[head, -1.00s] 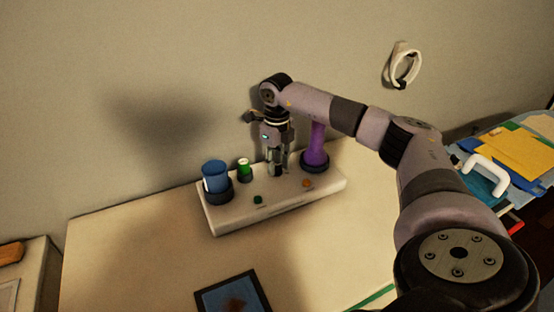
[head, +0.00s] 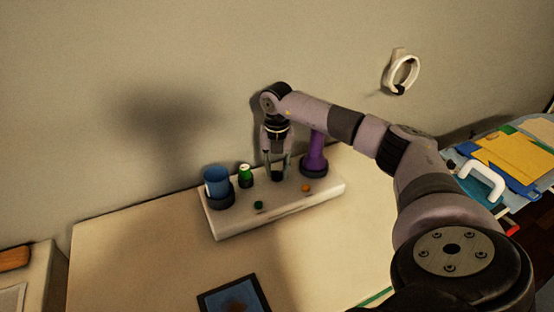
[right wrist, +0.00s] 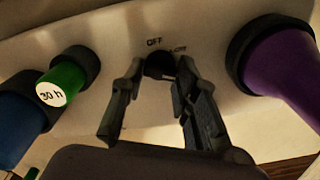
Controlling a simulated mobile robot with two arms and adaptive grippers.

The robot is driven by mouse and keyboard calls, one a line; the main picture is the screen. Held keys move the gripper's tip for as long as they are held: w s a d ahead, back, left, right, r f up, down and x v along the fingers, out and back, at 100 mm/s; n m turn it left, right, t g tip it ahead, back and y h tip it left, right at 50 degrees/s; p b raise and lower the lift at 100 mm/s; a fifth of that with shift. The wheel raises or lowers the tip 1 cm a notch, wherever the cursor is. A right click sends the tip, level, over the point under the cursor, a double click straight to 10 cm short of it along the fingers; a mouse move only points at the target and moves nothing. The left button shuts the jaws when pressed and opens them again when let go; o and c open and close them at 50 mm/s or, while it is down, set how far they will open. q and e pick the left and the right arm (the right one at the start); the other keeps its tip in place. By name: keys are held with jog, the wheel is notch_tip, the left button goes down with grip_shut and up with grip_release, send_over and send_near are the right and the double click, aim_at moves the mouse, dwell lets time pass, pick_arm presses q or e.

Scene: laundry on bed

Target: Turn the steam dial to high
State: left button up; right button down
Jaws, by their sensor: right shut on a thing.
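A white base (head: 235,222) stands on the table against the wall. Its small black dial (right wrist: 160,66) sits between a green cylinder and a purple piece. In the right wrist view, the printed word "OFF" is just above the dial, and a smaller blurred label is to its upper right. My right gripper (head: 278,174) points down at the dial, and its two fingers are shut on the dial from both sides; the gripper also shows in the right wrist view (right wrist: 157,72). The dial's pointer is too dark to make out. My left gripper is not in view.
The base also holds a blue cup (head: 215,181), the green cylinder (head: 245,174) marked "30 h", and the upright purple piece (head: 315,155) close right of my gripper. A dark-framed tablet (head: 234,297) lies in front. The table's left part is clear.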

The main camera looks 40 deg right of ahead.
aim_at(277, 171)
jog(key=shift+d+m, duration=0.1)
jog(key=shift+m, duration=0.6)
jog(key=shift+r, duration=0.1)
jog(key=c, duration=1.2)
grip_release()
jog(key=shift+c, duration=0.2)
notch_tip(277, 171, up, 12)
